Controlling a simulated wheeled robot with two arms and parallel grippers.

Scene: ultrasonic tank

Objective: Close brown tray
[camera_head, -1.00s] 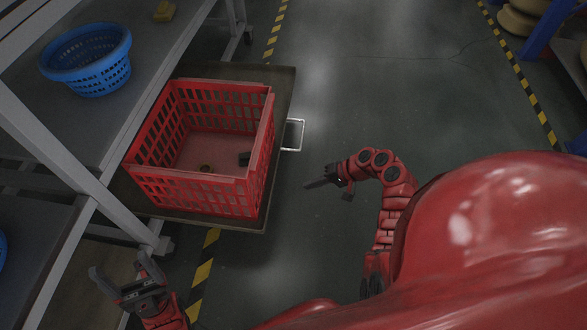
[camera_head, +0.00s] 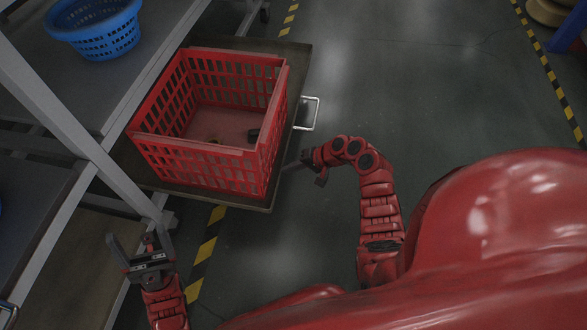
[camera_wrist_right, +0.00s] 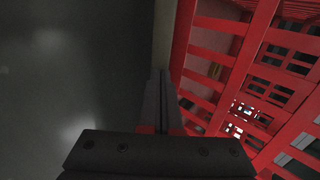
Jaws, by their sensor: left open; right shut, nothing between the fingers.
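The brown tray (camera_head: 297,72) is pulled out from the shelf unit and carries a red basket (camera_head: 205,158). A pale metal handle (camera_head: 316,113) sticks out from its right edge. My right gripper (camera_head: 290,167) is shut and empty, its tip at the tray's right edge, nearer to me than the handle; I cannot tell whether it touches. In the right wrist view, the shut fingers (camera_wrist_right: 159,92) point along the tray's edge (camera_wrist_right: 163,35), beside the basket (camera_wrist_right: 232,62). My left gripper (camera_head: 139,243) is open and empty, near the shelf post at lower left.
The grey shelf (camera_head: 110,80) holds a blue basket (camera_head: 97,30) above left of the tray. A shelf post (camera_head: 80,140) stands between the tray and my left arm. Small dark items lie in the red basket. The floor (camera_head: 420,110) right of the tray is clear.

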